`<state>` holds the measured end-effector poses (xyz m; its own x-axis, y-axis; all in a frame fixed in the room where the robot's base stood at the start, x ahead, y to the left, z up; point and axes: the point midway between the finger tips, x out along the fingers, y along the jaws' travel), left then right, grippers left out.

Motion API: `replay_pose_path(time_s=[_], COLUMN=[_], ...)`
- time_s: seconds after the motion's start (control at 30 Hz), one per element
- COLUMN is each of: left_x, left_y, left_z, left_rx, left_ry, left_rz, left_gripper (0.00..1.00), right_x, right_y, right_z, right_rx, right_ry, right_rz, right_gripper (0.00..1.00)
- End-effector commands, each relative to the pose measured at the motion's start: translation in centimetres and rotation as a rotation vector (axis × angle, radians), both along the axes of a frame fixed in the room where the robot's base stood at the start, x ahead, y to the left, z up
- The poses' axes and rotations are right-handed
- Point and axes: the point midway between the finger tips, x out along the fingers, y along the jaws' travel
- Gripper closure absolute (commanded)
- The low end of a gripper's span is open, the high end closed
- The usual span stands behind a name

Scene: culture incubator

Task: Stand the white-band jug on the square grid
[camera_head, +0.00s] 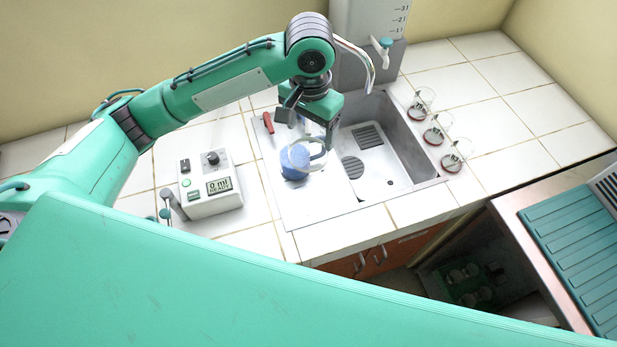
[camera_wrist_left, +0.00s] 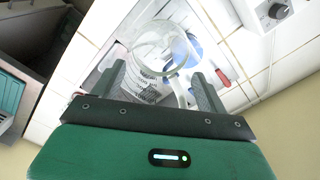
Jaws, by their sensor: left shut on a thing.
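My left gripper (camera_head: 309,118) points down above the white counter panel left of the sink. In the left wrist view the gripper (camera_wrist_left: 158,85) is shut on a clear jug (camera_wrist_left: 165,45) with a printed white band (camera_wrist_left: 146,84). In the head view the jug (camera_head: 318,150) is partly hidden by the gripper. A blue round thing (camera_head: 294,156) shows at the jug's lower left; I cannot tell whether it is part of it. The square grid (camera_head: 368,137) lies in the sink's rear part, to the right of the jug, and looks bare. My right gripper is not in view.
A round grid (camera_head: 352,167) lies in front of the square one. The sink (camera_head: 412,160) has a raised grey wall. A control box (camera_head: 211,186) stands left and a red-handled tool (camera_head: 268,123) lies nearby. A tank (camera_head: 370,40) stands behind.

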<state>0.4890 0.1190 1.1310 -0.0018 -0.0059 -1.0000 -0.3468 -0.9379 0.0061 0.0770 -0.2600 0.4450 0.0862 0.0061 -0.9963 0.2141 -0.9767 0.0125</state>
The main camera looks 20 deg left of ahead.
Motion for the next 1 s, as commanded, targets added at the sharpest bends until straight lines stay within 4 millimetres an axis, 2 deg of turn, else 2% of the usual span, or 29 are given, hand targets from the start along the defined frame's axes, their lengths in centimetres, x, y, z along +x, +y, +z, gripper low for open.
replay_pose_path(time_s=[0.13, 0.27, 0.7, 0.8, 1.0], left_x=[0.3, 0.3, 0.3, 0.3, 0.3], left_y=[-1.6, -1.9, -1.8, -1.8, -1.9], left_z=[1.0, -0.1, -11.3, -13.1, -14.9], left_rx=[0.004, 0.008, 0.008, 0.007, 0.007], left_ry=[-0.002, 0.003, 0.002, 0.0, 0.0], left_rz=[-0.062, -0.076, -0.075, -0.075, -0.076], left_gripper=[0.49, 0.49, 0.49, 0.49, 0.49], right_x=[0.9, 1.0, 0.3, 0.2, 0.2], right_y=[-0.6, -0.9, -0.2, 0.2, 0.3], right_z=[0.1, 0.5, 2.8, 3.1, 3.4], right_rx=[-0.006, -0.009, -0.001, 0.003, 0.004], right_ry=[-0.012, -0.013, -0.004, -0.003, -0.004], right_rz=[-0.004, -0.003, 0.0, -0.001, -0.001], right_gripper=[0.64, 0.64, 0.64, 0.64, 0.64])
